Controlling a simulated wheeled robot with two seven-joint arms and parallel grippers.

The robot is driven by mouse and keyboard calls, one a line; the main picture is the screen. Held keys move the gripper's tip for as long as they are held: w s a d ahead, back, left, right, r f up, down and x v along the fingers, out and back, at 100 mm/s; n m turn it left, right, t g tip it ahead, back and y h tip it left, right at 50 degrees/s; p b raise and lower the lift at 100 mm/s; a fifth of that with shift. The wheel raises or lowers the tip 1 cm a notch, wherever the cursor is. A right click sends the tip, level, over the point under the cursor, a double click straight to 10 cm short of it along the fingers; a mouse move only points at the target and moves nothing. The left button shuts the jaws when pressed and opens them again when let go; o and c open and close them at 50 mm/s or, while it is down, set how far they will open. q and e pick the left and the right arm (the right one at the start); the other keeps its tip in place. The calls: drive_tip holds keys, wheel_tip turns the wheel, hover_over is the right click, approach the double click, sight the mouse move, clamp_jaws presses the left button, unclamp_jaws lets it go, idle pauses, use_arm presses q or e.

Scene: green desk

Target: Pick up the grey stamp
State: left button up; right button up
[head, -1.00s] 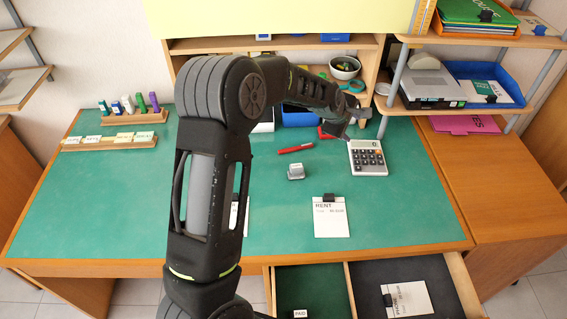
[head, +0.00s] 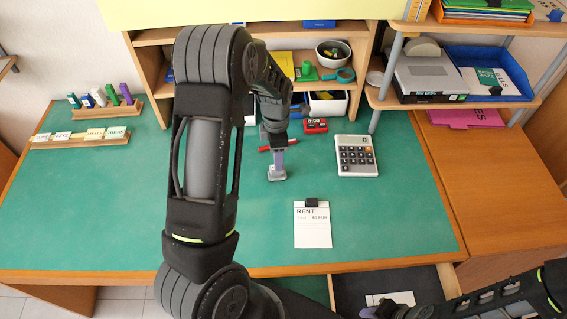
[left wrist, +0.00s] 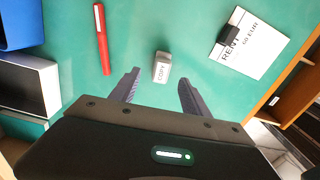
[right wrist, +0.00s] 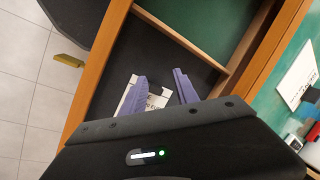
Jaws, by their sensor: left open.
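A red pen (left wrist: 102,40) lies near the stamp. A RENT note with a black clip (head: 312,226) and a calculator (head: 356,156) lie to the right. A red timer (head: 315,125) and shelf bins stand behind. The desk's left middle is clear.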

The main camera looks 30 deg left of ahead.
use_arm(q)
drive_tip(key=shift+s+r, duration=0.15)
drive_tip(key=shift+s, duration=0.2)
wheel_tip(320, 180, down, 3)
drive_tip(key=shift+w+r+b, duration=0.15)
drive_tip(key=shift+r+b, duration=0.05)
drive_tip(key=shift+b, duration=0.75)
use_arm(e)
drive_tip(key=shift+s+a+f, duration=0.1)
drive_tip(key=shift+s+f, duration=0.05)
drive_tip(key=shift+f, duration=0.75)
use_arm(q)
wheel_tip(320, 180, down, 6)
drive_tip(key=b, duration=0.3)
drive_tip(key=shift+r+b, duration=0.25)
drive_tip(key=shift+b, duration=0.15)
use_arm(e)
drive_tip(key=f, duration=0.3)
drive_tip(key=shift+w+a+f, duration=0.15)
drive_tip(key=shift+w, duration=0.1)
use_arm(q)
drive_tip(key=shift+r, duration=0.1)
drive_tip(key=shift+c, duration=0.5)
clamp_jaws()
